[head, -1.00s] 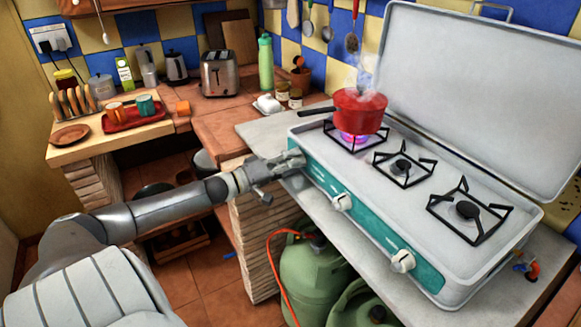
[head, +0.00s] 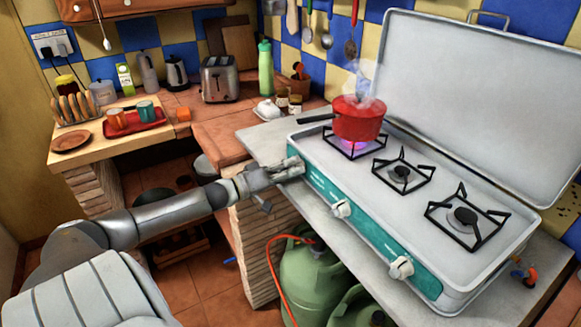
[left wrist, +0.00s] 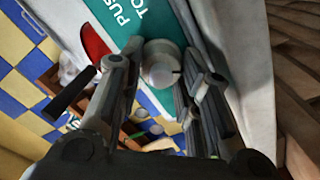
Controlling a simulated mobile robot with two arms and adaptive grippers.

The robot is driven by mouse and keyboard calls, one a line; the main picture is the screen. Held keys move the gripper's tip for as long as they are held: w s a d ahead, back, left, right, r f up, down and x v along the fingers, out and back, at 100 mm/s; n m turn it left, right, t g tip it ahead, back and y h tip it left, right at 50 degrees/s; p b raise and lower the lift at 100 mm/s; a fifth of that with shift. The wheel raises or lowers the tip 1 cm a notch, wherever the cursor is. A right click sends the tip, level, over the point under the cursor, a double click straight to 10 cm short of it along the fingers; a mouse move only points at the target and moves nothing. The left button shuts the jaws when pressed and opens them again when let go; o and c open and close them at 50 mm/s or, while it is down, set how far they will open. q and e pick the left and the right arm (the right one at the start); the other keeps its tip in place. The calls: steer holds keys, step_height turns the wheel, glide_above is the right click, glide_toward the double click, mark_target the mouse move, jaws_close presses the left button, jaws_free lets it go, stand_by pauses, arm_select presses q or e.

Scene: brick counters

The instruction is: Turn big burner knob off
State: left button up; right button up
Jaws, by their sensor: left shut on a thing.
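The stove (head: 330,187) is white with a teal front panel. A red pot (head: 360,122) steams on its left burner, and a purple flame (head: 352,146) shows beneath it. My left gripper (head: 296,167) is at the left end of the front panel, shut on the leftmost knob. In the left wrist view this pale grey knob (left wrist: 162,64) sits between the two fingers. In the head view the gripper hides it. The middle knob (head: 341,208) and right knob (head: 401,267) are white and in plain view. My right gripper is out of view.
Two unlit burners, the middle (head: 402,172) and right (head: 464,216), are clear. The pot's dark handle (head: 315,120) points left, above the gripper. Green gas bottles (head: 312,272) with an orange hose stand below. A white butter dish (head: 266,109) and jars stand behind.

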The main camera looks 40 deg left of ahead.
arm_select(q)
steer(key=m+p, duration=0.1)
steer(key=m, duration=0.2)
steer(key=shift+r+m+p, duration=0.15)
steer(key=shift+m+p, duration=0.15)
steer(key=shift+p, duration=0.1)
steer(key=m+p, duration=0.1)
steer(key=m, duration=0.2)
steer(key=shift+m, duration=0.3)
steer(key=m+p, duration=0.1)
steer(key=m, duration=0.2)
steer(key=shift+d+m, duration=0.1)
steer(key=shift+m, duration=0.3)
steer(key=m, duration=0.3)
steer(key=shift+d+m, duration=0.1)
steer(key=shift+m, duration=0.2)
steer(key=m, duration=0.3)
steer(key=shift+s+f+m, duration=0.1)
steer(key=shift+f+m, duration=0.1)
steer(key=shift+m, duration=0.1)
steer(key=m+b, duration=0.1)
steer(key=m, duration=0.2)
steer(key=shift+d+f+m, duration=0.1)
steer(key=shift+m, duration=0.2)
steer(key=m+b, duration=0.1)
steer(key=m, duration=0.3)
steer(key=shift+f, duration=0.1)
steer(key=shift+m+b, duration=0.7)
steer(key=shift+m, duration=0.8)
